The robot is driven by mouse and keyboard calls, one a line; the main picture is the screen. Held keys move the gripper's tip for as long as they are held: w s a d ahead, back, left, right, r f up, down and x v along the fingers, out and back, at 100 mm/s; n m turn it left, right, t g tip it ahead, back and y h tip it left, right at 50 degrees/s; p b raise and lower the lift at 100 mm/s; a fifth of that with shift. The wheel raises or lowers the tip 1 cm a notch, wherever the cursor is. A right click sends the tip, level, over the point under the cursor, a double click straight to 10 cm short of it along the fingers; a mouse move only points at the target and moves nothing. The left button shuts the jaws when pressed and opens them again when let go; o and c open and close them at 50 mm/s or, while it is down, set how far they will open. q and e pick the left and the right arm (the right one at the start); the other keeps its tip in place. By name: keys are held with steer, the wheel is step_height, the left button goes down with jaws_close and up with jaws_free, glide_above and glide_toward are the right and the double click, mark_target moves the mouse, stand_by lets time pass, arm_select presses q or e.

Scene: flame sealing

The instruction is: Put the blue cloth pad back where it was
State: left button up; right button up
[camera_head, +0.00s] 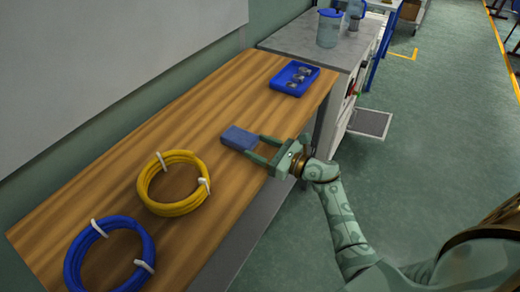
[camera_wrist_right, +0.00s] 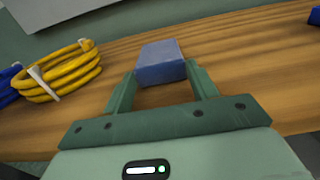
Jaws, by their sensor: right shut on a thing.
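The blue cloth pad (camera_head: 238,138) is a small flat block at the front edge side of the wooden table, right of the yellow coil. My right gripper (camera_head: 262,147) has its fingers on either side of the pad's near end and is shut on it. In the right wrist view the pad (camera_wrist_right: 161,62) shows between the fingertips (camera_wrist_right: 160,78), its far part sticking out beyond them. The pad is on or just above the tabletop; I cannot tell which. My left gripper is not in view.
On the wooden table (camera_head: 160,130) lie a yellow coil (camera_head: 150,180) and a blue coil (camera_head: 72,262), both with white ties. A blue tray (camera_head: 308,88) with several small metal parts is at the far end. A grey counter (camera_head: 290,38) with jars stands beyond. Bare wood surrounds the pad.

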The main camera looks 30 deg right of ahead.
steer(key=shift+f, duration=0.2)
steer(key=o, duration=1.3)
